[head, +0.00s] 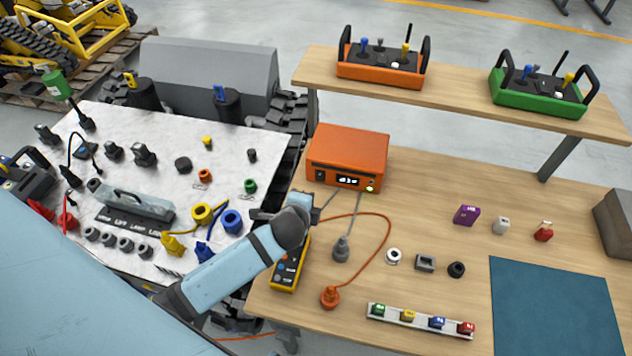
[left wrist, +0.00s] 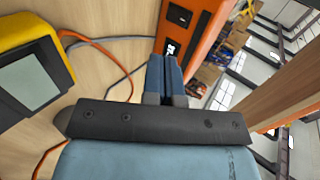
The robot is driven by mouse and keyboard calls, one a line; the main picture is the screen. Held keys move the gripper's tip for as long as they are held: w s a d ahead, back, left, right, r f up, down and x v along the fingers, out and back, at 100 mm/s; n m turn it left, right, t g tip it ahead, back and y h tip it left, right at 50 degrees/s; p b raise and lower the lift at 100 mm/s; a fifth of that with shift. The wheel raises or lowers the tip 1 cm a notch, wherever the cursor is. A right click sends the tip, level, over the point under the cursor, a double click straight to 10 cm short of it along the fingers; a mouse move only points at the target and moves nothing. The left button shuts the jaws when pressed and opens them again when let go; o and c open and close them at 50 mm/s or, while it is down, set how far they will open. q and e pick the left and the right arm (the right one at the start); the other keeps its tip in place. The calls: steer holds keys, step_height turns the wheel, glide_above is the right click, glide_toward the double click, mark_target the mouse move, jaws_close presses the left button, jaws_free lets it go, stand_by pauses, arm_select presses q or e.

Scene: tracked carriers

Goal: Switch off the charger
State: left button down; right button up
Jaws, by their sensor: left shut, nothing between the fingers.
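The charger (head: 350,150) is an orange box at the back left of the wooden table. Its front has a black switch (head: 320,175), a lit display (head: 347,180) and a glowing green lamp (head: 370,188). The switch's position is too small to tell. In the left wrist view the charger (left wrist: 205,55) stands right of my fingers, with the switch (left wrist: 180,16) beyond their tips. My left gripper (head: 309,200) is just in front of the charger's lower left; its fingers (left wrist: 166,62) are together and empty. I cannot tell whether they touch the charger. My right gripper is not in view.
A yellow meter (head: 287,272) lies beneath my left forearm; grey and orange cables run from the charger to a grey plug (head: 341,250) and an orange plug (head: 330,297). A raised shelf (head: 460,92) holds two controllers. The blue mat (head: 550,305) is bare.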

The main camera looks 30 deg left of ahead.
mark_target(319, 175)
arm_select(q)
steer(key=x, duration=0.9)
steer(key=shift+r, duration=0.1)
steer(key=shift+w+a+p, duration=0.15)
steer(key=shift+w, duration=0.4)
steer(key=shift+w+a+p, duration=0.15)
steer(key=shift+w+a, duration=0.05)
steer(key=shift+w, duration=0.4)
steer(key=shift+w+a, duration=0.15)
steer(key=shift+w, duration=0.45)
steer(key=shift+w, duration=0.1)
steer(key=shift+w+a+r+p, duration=0.1)
steer(key=shift+r+p, duration=0.65)
steer(key=shift+p, duration=0.4)
